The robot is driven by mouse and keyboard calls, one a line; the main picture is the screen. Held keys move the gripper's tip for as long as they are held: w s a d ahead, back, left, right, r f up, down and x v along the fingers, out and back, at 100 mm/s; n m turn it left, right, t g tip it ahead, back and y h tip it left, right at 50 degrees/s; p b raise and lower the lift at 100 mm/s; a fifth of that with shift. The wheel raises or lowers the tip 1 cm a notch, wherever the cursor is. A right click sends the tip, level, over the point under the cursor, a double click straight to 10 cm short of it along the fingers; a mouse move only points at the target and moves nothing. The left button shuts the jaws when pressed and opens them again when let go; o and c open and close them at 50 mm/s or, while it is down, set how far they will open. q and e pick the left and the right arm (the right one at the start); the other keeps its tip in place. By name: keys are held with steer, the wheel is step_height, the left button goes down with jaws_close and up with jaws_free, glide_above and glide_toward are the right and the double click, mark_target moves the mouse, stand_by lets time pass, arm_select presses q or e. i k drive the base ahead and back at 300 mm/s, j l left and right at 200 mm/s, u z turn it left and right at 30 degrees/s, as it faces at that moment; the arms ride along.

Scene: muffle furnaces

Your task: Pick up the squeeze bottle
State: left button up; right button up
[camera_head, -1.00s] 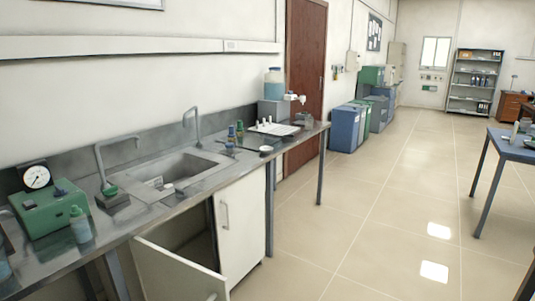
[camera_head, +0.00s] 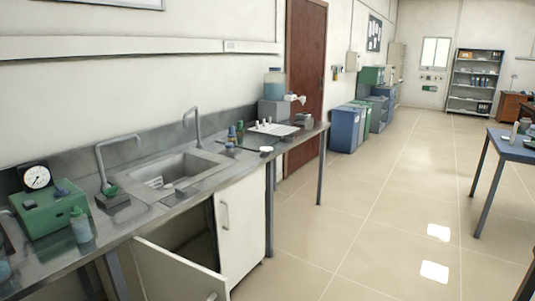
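A small translucent bottle with a green top (camera_head: 81,225) stands upright on the counter at the lower left, in front of a green box; it looks like a squeeze bottle. Another bluish bottle (camera_head: 4,268) is partly cut off at the left edge. Small bottles with blue and green parts (camera_head: 236,133) stand beyond the sink. Neither of my grippers shows in the head view.
A green box with a round gauge (camera_head: 45,208) sits on the metal counter (camera_head: 165,213). The sink (camera_head: 175,168) has two tall taps. A cabinet door (camera_head: 172,273) hangs open below, into the floor space. The tiled floor (camera_head: 390,210) to the right is clear.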

mark_target(79, 221)
steer(key=u, duration=1.25)
